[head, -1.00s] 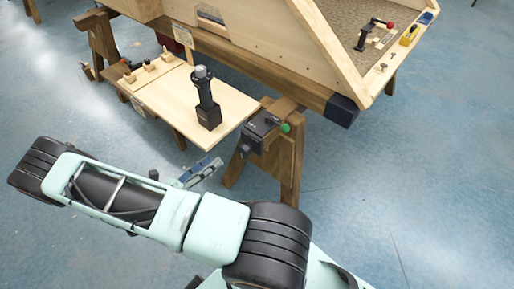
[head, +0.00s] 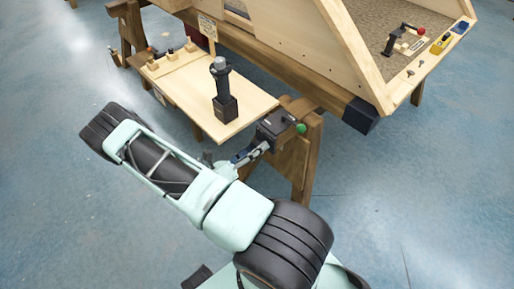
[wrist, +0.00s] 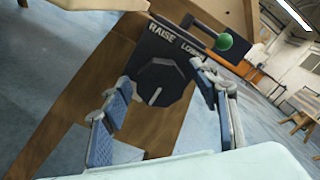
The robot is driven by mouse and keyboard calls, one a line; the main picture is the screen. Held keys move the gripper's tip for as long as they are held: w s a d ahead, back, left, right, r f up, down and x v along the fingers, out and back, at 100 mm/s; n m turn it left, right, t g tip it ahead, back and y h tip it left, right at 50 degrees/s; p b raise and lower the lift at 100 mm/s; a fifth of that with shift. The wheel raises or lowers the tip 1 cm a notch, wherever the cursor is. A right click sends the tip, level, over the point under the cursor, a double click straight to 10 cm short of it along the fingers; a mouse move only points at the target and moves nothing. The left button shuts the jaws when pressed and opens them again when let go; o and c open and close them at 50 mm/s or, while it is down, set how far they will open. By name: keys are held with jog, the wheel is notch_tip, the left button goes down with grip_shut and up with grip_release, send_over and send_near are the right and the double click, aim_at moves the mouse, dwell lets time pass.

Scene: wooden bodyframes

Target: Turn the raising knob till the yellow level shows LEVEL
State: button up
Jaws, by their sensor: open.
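The black raising knob (wrist: 158,84) has a white pointer line and sits on a dark box (wrist: 172,44) marked RAISE and LOWER. In the head view the box (head: 273,125) is at the end of a wooden trestle, with the knob too small to make out. My gripper (wrist: 161,78) is open, its blue-padded fingers on either side of the knob in the wrist view; contact cannot be told. In the head view my gripper (head: 252,153) is just in front of the box. The yellow level (head: 441,43) lies on the frame's right rim; its reading is too small to see.
A green ball (wrist: 224,42) sticks out beside the box. The blue floor at right is clear.

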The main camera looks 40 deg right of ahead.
jog(key=shift+d, duration=0.5)
jog(key=c, duration=1.2)
jog(key=shift+o, duration=0.2)
